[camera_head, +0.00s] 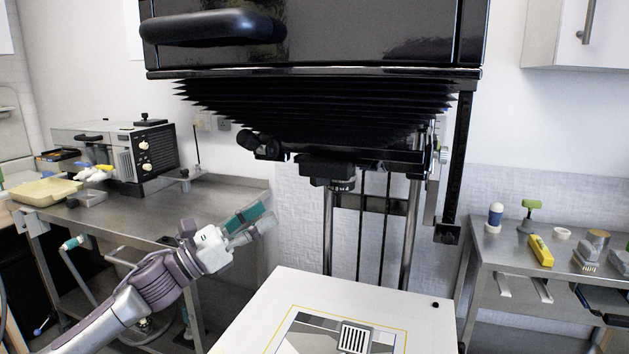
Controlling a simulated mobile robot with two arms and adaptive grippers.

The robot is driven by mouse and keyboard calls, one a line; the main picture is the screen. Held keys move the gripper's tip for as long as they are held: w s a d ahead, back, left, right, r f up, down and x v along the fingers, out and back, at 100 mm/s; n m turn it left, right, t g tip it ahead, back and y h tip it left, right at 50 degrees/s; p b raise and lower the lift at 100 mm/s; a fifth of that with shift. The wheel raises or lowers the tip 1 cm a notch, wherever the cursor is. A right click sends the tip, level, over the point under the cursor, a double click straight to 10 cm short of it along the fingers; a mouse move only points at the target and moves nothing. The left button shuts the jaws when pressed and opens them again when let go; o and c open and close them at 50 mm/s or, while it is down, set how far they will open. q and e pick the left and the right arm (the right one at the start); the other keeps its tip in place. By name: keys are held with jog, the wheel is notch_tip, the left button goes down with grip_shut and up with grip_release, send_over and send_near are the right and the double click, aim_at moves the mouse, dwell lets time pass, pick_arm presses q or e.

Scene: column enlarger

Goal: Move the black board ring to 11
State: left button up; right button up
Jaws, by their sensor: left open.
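The column enlarger's black head and bellows (320,105) fill the top middle. Under the bellows hangs a black lens board (318,166) with a small dark lens and its ring (342,184) below it. The ring's numbers are too small to read. My left gripper (267,216) has teal and grey fingers. It is open and empty, lower left of the lens and apart from it. My right gripper is not in view.
The white baseboard (258,318) below holds a yellow-framed sheet and a striped block (354,338). Two metal columns stand behind the lens. A steel table (130,215) with a machine (120,148) stands left. Another bench (500,250) with small tools stands right.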

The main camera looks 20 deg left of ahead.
aim_at(312, 183)
pick_arm(q)
jog(key=p+x, duration=0.3)
jog(key=x, duration=0.7)
jog(key=shift+w+d+p, duration=0.1)
jog(key=shift+w+p, duration=0.1)
jog(key=shift+p, duration=0.1)
jog(key=shift+x, duration=0.85)
grip_shut()
jog(key=shift+f, duration=0.1)
